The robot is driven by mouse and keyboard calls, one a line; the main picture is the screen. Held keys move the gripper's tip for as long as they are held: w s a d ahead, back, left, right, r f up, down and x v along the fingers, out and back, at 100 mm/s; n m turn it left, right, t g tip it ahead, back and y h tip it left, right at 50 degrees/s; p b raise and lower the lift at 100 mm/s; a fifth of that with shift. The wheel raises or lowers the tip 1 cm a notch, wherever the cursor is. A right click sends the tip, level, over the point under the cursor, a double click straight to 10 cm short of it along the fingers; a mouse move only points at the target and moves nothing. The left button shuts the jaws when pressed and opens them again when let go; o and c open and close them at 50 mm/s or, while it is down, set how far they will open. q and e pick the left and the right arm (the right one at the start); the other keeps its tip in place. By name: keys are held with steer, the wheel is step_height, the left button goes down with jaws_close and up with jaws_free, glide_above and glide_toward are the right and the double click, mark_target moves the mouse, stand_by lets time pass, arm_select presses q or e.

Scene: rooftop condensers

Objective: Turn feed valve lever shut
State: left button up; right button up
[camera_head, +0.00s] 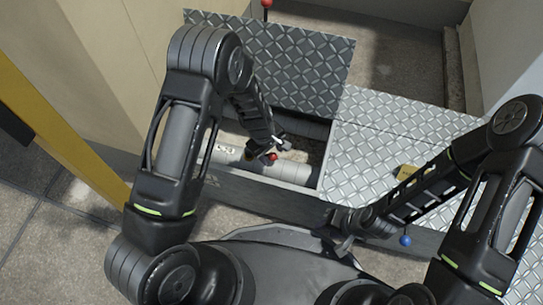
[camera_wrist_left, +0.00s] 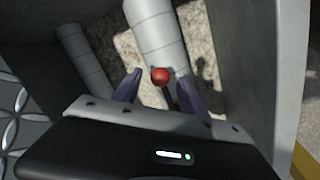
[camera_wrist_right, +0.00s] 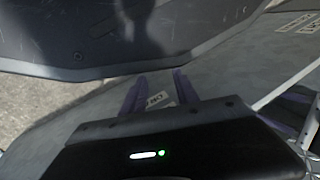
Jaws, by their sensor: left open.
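The lever shows as a red ball knob (camera_head: 271,156) in the floor pit, by a pale grey pipe (camera_head: 285,171). In the left wrist view the red knob (camera_wrist_left: 159,76) sits on a short dark stem between my left fingers. My left gripper (camera_head: 264,150) is open and reaches down into the pit; the knob shows between its fingertips (camera_wrist_left: 160,88), with no clear contact on either side. My right gripper (camera_head: 338,222) is open and empty near the front edge of the plated floor; its fingers (camera_wrist_right: 160,90) stand apart.
A raised tread-plate hatch (camera_head: 285,62) stands behind the pit. Another red knob (camera_head: 266,4) shows beyond it. Tread-plate floor (camera_head: 385,130) lies right of the pit. A blue knob (camera_head: 405,240) and a yellow tag (camera_head: 407,172) are near my right arm. A yellow post (camera_head: 60,135) stands left.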

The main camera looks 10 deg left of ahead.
arm_select(q)
steer(key=shift+w+d+f, duration=0.1)
steer(key=shift+f, duration=0.4)
steer(key=shift+c, duration=0.2)
jaws_close()
stand_by(0.9)
